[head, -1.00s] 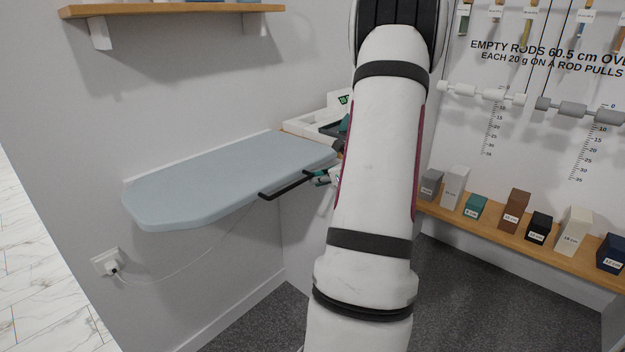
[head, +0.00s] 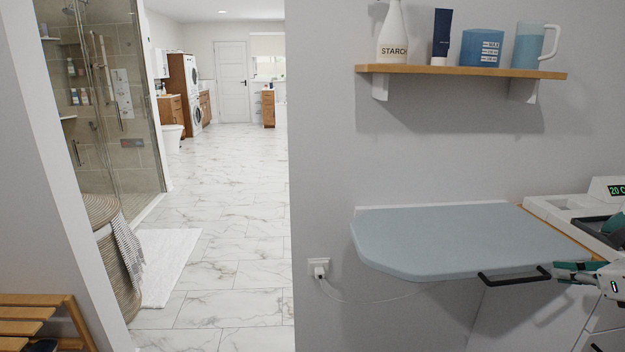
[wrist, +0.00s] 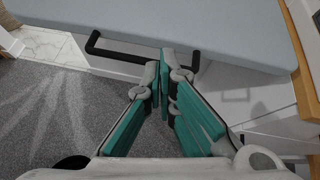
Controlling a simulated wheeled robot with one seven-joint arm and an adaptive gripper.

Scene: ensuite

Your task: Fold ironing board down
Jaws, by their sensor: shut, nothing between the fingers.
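The ironing board (head: 460,235) has a light blue cover and sticks out level from the wall, unfolded. A black bar handle (head: 515,277) hangs at its front edge; the handle (wrist: 125,55) also crosses the upper part of the wrist view. My gripper (head: 560,270) is at the right edge of the head view, beside the handle's right end. In the wrist view my gripper (wrist: 163,72) has its teal-padded fingers shut at the tips, empty. The tips overlap the bar near its right end; I cannot tell whether they touch it.
A wooden shelf (head: 460,70) with bottles and a jug is above the board. A wall plug (head: 319,268) with a cable is at lower left. A wooden-edged counter (head: 550,219) adjoins the board's right side. Open marble floor (head: 235,230) lies left of the wall.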

